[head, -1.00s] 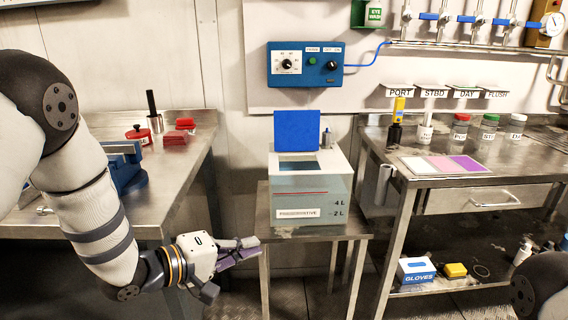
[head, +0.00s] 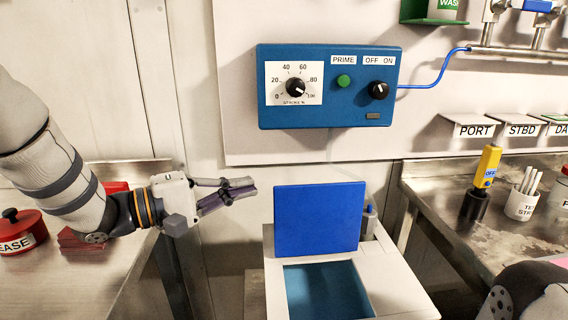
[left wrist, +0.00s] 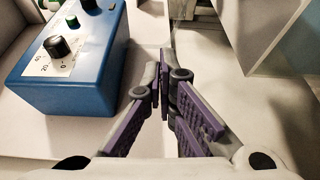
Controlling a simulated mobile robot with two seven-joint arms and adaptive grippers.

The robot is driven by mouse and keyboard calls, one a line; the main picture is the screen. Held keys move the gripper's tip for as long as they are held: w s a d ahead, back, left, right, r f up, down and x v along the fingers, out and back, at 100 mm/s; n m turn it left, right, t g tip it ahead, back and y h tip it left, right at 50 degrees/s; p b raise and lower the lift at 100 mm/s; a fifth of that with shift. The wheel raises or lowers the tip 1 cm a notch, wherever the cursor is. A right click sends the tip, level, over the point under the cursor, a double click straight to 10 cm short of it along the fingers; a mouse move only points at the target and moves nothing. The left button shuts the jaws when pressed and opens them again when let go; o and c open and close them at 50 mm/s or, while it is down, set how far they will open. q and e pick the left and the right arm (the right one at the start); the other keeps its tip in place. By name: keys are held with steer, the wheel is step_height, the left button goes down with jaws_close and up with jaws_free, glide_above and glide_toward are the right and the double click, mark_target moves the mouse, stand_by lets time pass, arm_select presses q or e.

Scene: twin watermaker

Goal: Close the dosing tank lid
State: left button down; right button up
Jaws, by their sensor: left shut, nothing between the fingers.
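The dosing tank (head: 390,275) stands in the lower middle of the head view, with a white top and a square opening showing blue inside. Its blue lid (head: 318,220) stands upright at the back of the opening, so the tank is open. My left gripper (head: 254,187) is shut and empty, pointing right, just left of the lid's upper left edge and apart from it in the picture. In the left wrist view the purple-padded fingers (left wrist: 165,75) meet at their tips with nothing between them. The lid does not clearly show there. My right gripper is not in view.
A blue control box (head: 328,112) with dials is on the wall above the lid; it also shows in the left wrist view (left wrist: 75,70). A red pot (head: 20,236) sits on the left bench. A yellow meter (head: 487,165) stands on the right bench.

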mark_target(295, 185)
arm_select(q)
steer(key=d, duration=0.9)
steer(key=shift+w+d+r, duration=0.15)
steer(key=shift+w+d, duration=0.15)
steer(key=shift+w, duration=0.05)
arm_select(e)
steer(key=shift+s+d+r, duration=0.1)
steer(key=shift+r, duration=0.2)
arm_select(q)
steer(key=shift+w, duration=0.1)
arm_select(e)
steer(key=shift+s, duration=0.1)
